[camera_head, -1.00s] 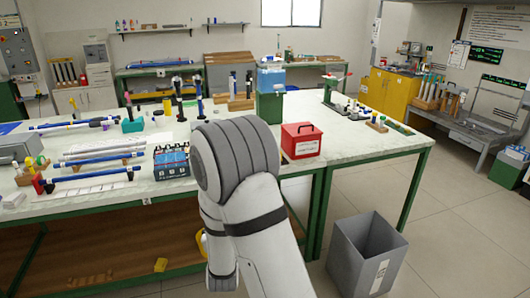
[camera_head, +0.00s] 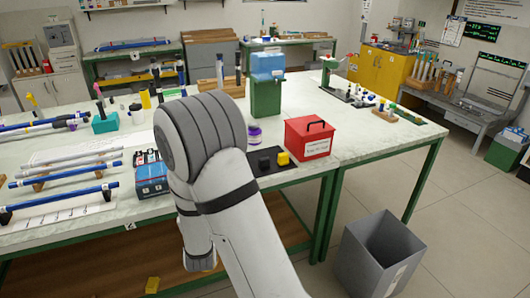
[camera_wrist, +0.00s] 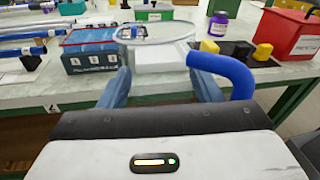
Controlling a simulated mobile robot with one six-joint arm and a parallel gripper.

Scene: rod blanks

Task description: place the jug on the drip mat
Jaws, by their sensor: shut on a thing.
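In the wrist view my gripper (camera_wrist: 159,78) is shut on the jug (camera_wrist: 160,52), a pale, see-through vessel with a round rim and a thick blue handle (camera_wrist: 228,72) curving out to the right. The jug is at the bench's front edge in this view; whether it touches anything below is hidden. The dark mat (camera_head: 274,170), likely the drip mat, lies on the bench right of my arm in the head view, and beyond and right of the jug in the wrist view. My arm hides the gripper and jug in the head view.
A black block (camera_head: 264,162) and a yellow block (camera_head: 283,158) stand on the mat. A purple-labelled jar (camera_head: 254,134) is behind it, a red box (camera_head: 308,139) to its right. A blue box (camera_head: 150,174) stands left of my arm. A grey bin (camera_head: 379,255) is on the floor.

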